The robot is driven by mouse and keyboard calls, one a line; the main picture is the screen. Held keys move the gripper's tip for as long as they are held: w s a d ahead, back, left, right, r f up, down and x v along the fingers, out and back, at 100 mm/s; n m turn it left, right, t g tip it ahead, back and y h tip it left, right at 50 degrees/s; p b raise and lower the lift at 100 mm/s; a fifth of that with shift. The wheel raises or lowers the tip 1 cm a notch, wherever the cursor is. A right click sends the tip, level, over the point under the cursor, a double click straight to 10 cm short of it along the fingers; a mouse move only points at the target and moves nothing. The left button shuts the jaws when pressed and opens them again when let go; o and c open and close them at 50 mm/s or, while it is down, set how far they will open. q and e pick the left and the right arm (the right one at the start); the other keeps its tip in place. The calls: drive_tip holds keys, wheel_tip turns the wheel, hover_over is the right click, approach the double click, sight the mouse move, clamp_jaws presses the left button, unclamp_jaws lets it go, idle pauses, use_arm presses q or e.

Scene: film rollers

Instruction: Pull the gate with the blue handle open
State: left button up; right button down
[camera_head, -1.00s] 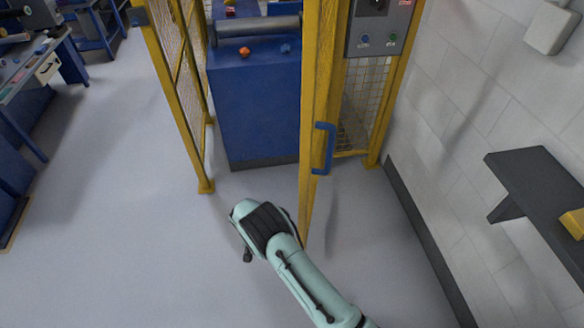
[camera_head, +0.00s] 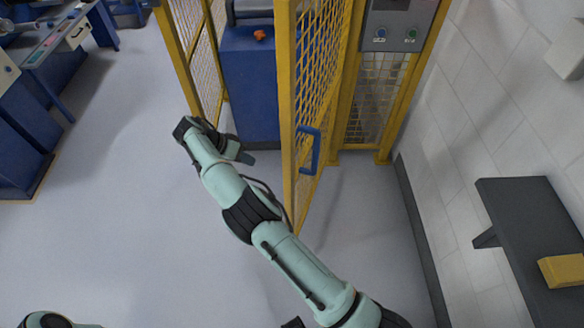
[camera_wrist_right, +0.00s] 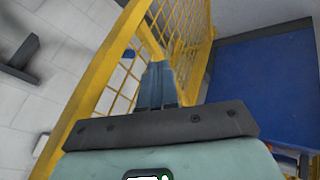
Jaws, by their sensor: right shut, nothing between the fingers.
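The gate (camera_head: 289,100) is a yellow frame with wire mesh. It stands partly open, its free edge toward me and its hinge side at the right post. Its blue handle (camera_head: 308,150) is on the right-hand face, clear of my fingers. My right gripper (camera_head: 242,156) is left of the gate's free edge, at the opening. In the wrist view its fingers (camera_wrist_right: 157,86) are shut and empty beside the mesh, on the side of the blue machine; contact with the gate cannot be told. A blue patch, likely the handle (camera_wrist_right: 127,53), shows beyond the gate frame. My left gripper is out of view.
A blue machine (camera_head: 250,90) stands inside the yellow fence. A control panel (camera_head: 398,28) is right of the opening. A dark wall shelf (camera_head: 525,235) holds a yellow block (camera_head: 562,271) at right. Open grey floor lies left of the gate.

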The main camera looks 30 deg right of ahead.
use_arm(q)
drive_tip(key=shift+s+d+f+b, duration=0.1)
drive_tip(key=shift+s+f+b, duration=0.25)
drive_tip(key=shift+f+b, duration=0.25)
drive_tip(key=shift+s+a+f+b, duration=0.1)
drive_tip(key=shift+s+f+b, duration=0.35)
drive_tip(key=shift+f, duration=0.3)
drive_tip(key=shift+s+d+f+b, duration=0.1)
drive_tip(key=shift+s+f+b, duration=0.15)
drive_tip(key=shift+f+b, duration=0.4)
use_arm(e)
drive_tip(key=s+d+f, duration=0.4)
drive_tip(key=d+f, duration=0.4)
drive_tip(key=shift+s, duration=0.35)
drive_tip(key=shift+d+r, duration=0.1)
drive_tip(key=shift+d, duration=0.05)
